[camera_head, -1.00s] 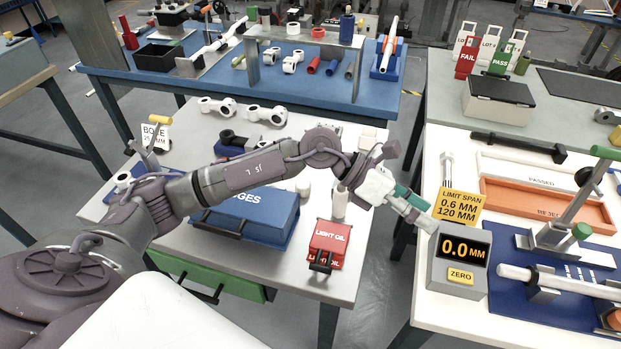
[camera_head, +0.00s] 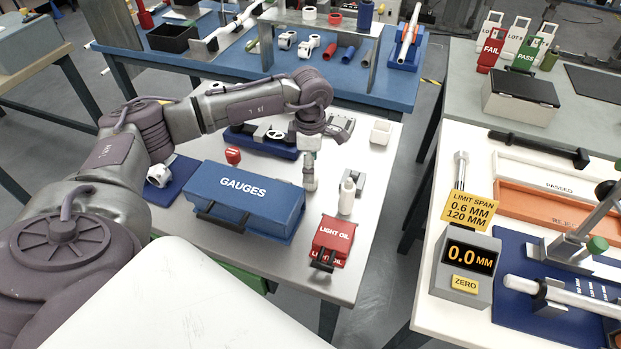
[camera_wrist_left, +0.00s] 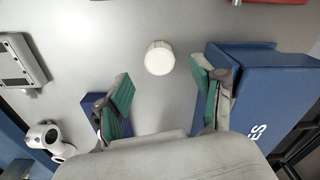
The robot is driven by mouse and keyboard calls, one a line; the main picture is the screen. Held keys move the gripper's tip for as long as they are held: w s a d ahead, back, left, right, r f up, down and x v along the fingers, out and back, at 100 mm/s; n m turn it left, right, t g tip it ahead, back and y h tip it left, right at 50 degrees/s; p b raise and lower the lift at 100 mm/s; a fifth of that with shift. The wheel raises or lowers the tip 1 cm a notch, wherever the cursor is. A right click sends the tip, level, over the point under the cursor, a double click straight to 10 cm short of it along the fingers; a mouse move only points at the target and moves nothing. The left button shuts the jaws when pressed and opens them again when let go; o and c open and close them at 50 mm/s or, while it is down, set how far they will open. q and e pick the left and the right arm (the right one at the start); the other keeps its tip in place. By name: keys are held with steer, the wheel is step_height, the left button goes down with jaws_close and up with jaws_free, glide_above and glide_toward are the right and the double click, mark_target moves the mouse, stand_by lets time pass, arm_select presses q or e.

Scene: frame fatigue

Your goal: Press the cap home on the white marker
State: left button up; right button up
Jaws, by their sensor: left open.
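A small white upright cylinder (camera_head: 347,197) with a narrower top stands on the grey table, behind the red light oil box. It looks like the marker, but I cannot tell whether its cap is seated. My left gripper (camera_head: 310,184) points down, just left of it and apart from it. In the left wrist view, my left gripper (camera_wrist_left: 160,88) is open and empty, with green pads on both fingers. A round white top (camera_wrist_left: 160,58), seen from above, lies just past the fingertips, between their lines. My right gripper is not in view.
A blue gauges box (camera_head: 246,200) stands left of the gripper. A red light oil box (camera_head: 331,240) is at the front. A grey bracket (camera_head: 353,178) is close behind the cylinder. A gauge display (camera_head: 463,262) is on the right table.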

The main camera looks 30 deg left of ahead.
arm_select(q)
steer(key=shift+f+p, duration=0.8)
steer(key=shift+f, duration=2.15)
steer(key=c, duration=0.9)
